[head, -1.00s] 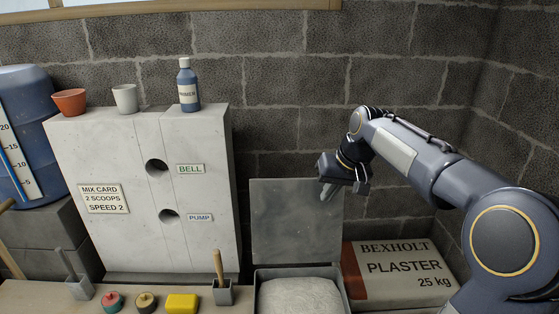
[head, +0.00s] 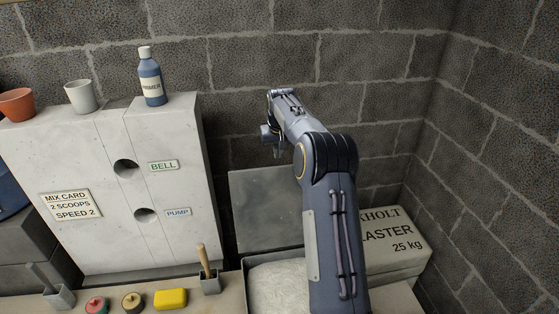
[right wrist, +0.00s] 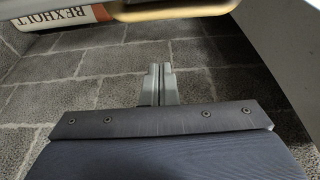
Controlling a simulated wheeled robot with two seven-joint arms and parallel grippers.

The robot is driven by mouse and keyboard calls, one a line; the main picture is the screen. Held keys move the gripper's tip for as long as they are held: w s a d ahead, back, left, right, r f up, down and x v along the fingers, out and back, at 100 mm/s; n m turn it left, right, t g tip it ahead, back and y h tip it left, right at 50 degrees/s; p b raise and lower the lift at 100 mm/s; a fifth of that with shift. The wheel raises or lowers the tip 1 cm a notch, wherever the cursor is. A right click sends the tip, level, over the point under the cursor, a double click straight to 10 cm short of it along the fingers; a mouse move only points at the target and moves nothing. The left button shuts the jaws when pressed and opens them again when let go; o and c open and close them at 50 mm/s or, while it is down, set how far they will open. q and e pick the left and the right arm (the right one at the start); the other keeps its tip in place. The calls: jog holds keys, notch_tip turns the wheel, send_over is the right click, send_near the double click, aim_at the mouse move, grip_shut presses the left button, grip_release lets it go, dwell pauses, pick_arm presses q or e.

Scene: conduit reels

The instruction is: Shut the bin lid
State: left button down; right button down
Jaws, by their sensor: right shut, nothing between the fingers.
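The bin (head: 247,262) stands at the bottom of the head view, with pale powder (head: 278,288) inside. Its grey lid (head: 262,212) stands open, roughly upright at the back of the bin. My right gripper (head: 277,152) is above the lid's top edge, near its right part, pointing down. Its two fingers are shut and empty in the right wrist view (right wrist: 158,84), with the block wall beyond them. My right arm hides the right side of the bin and part of the lid. I cannot tell whether the fingers touch the lid. My left gripper is out of view.
A plaster bag (head: 400,243) lies right of the bin, partly behind my arm. A concrete panel (head: 110,220) with a primer bottle (head: 151,82) on top stands left. A trowel holder (head: 209,284) and a yellow sponge (head: 171,298) sit on the bench.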

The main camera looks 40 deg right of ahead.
jog(key=shift+s+a+f+p, duration=0.15)
jog(key=shift+s+a+f, duration=0.15)
jog(key=shift+s, duration=0.2)
jog(key=shift+s+a+f+p, duration=0.1)
jog(key=shift+s+a+f, duration=0.2)
jog(key=shift+s, duration=0.25)
jog(key=shift+s+a+f+p, duration=0.2)
jog(key=shift+s+f, duration=0.1)
jog(key=shift+s, duration=0.2)
